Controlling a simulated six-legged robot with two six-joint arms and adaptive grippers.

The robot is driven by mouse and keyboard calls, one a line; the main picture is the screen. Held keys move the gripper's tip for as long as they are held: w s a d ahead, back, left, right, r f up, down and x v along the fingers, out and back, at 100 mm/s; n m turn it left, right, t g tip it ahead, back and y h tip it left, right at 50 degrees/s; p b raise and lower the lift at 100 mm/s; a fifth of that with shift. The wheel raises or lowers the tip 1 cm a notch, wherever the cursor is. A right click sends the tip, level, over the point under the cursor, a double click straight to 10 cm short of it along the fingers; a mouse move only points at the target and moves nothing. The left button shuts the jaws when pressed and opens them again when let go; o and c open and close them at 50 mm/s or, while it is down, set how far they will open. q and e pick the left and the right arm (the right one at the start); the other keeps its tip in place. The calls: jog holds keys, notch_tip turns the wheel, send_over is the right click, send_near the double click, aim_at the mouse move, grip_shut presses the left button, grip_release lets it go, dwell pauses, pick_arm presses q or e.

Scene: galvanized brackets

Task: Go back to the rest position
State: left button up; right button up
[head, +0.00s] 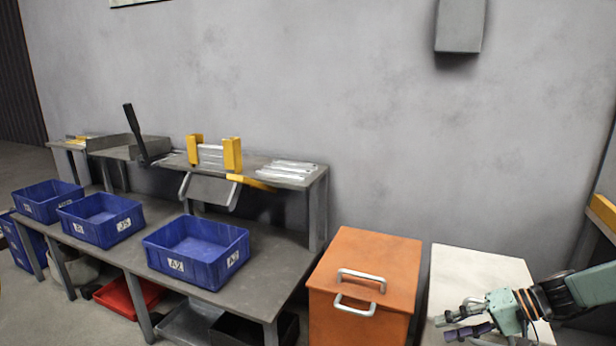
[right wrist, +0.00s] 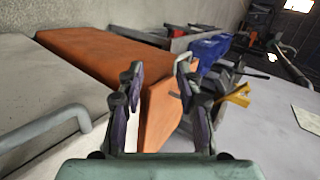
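My right gripper (head: 458,322) shows at the lower right of the head view, over the front part of a white-topped cabinet (head: 478,268). In the right wrist view the gripper (right wrist: 158,82) has its two fingers spread apart, with nothing between them. The orange cabinet (head: 365,257) with pale handles stands just left of it in the head view. The orange cabinet also shows beyond the fingers in the right wrist view (right wrist: 95,55). My left gripper is in neither view.
A grey bench (head: 255,262) carries blue bins (head: 196,252). Its raised shelf holds yellow blocks (head: 232,155) and bright metal pieces (head: 287,170). A red bin (head: 128,297) sits under the bench. A grey box (head: 460,25) hangs on the wall. The space above the cabinets looks clear.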

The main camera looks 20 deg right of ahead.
jog(key=s+a+f+n+g+h, duration=0.1)
jog(key=s+a+f+g+h, duration=0.25)
jog(key=a+f, duration=0.3)
jog(key=s+a+f+n+g+h, duration=0.1)
jog(key=s+a+f+g+h, duration=0.1)
jog(key=s+a+f, duration=0.45)
jog(key=s+a+n+h, duration=0.1)
jog(key=s+a, duration=0.3)
jog(key=s, duration=0.4)
jog(key=s+a+n+h+p, duration=0.1)
jog(key=s+a+n+h, duration=0.1)
jog(key=s+a, duration=0.3)
jog(key=s, duration=0.4)
jog(key=shift+a+r+n+g+h, duration=0.25)
jog(key=shift+r+n+g+h, duration=0.05)
jog(key=shift+r+g+h, duration=0.05)
